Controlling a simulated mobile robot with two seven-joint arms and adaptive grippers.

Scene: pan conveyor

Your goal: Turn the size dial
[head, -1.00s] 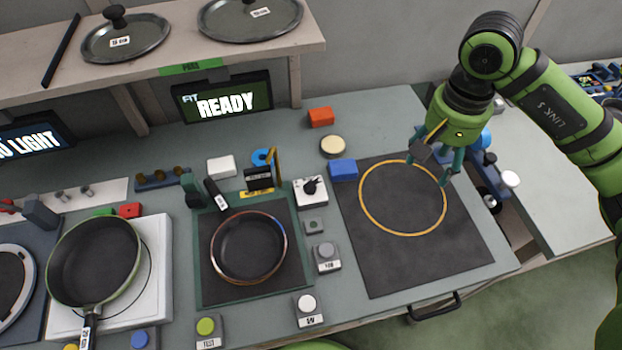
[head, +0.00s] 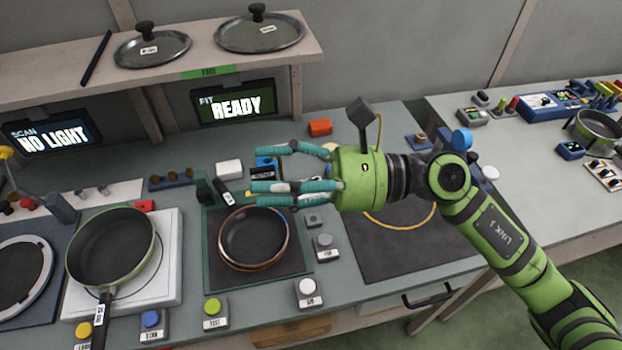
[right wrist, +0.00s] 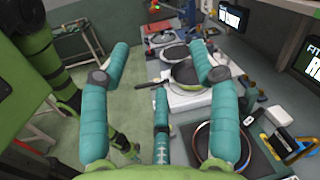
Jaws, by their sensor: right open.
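The size dial, a white box with a black knob beside the fit station in the earlier head view, is hidden behind my right gripper now. My right gripper (head: 268,172) is open and empty in the head view, its teal fingers pointing left above the back edge of the fit station. In the right wrist view its spread fingers (right wrist: 160,65) hold nothing. I cannot tell how high it is above the dial or whether it touches it. The copper-rimmed pan (head: 253,238) lies on the dark fit mat (head: 215,274). My left gripper is not in view.
The fit screen (head: 237,105) reads READY and the scan screen (head: 52,137) reads NO LIGHT. A green-rimmed pan (head: 112,247) sits on a white plate at left. Several buttons line the front edge. The lid shelf (head: 60,66) overhangs the back.

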